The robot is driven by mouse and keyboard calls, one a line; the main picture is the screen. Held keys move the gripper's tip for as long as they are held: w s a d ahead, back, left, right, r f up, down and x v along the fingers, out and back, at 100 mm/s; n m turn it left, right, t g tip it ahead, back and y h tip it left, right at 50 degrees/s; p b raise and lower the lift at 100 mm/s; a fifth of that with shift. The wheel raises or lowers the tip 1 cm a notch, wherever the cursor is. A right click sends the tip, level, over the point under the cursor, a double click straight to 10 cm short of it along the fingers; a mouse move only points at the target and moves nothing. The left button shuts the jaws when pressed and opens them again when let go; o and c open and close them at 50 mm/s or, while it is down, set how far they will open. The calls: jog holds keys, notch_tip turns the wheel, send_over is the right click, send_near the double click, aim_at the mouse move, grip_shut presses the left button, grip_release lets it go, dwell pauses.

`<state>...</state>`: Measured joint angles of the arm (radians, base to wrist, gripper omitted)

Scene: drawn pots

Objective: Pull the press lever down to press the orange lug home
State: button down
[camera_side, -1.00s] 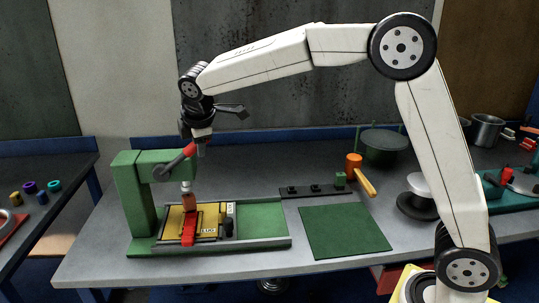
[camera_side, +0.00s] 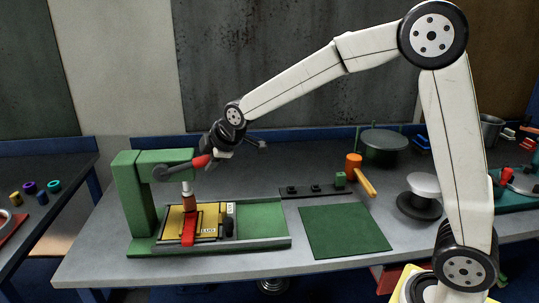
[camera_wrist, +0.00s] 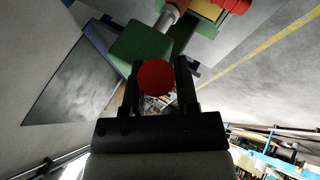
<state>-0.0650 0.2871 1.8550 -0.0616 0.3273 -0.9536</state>
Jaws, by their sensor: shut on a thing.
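The green press (camera_side: 135,195) stands at the left of the bench. Its lever ends in a red knob (camera_side: 201,161), which lies between the fingers of my gripper (camera_side: 208,157). In the wrist view the red knob (camera_wrist: 157,77) sits between the two dark fingers of my gripper (camera_wrist: 156,85). The lever points right, close to level. The silver ram (camera_side: 187,187) comes down over a copper-orange piece (camera_side: 189,202), apparently the lug, above a yellow case (camera_side: 207,222). A red block (camera_side: 189,229) lies at the case's front. Whether the lug is seated cannot be told.
A green mat (camera_side: 345,231) lies right of the press. A dark rack (camera_side: 312,190), an orange-headed mallet (camera_side: 358,170) and a white-topped stand (camera_side: 423,187) are behind and right of it. The bench front is clear.

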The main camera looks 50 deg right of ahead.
jog(key=shift+f+t+y, duration=0.3)
jog(key=shift+f, duration=0.15)
dwell(0.5)
jog(key=shift+c, duration=1.8)
grip_release()
jog(key=shift+s+r, duration=0.1)
jog(key=shift+s, duration=0.05)
jog(key=v, duration=0.7)
jog(key=shift+s+r, duration=0.15)
jog(key=shift+r, duration=0.1)
jog(key=shift+d, duration=0.1)
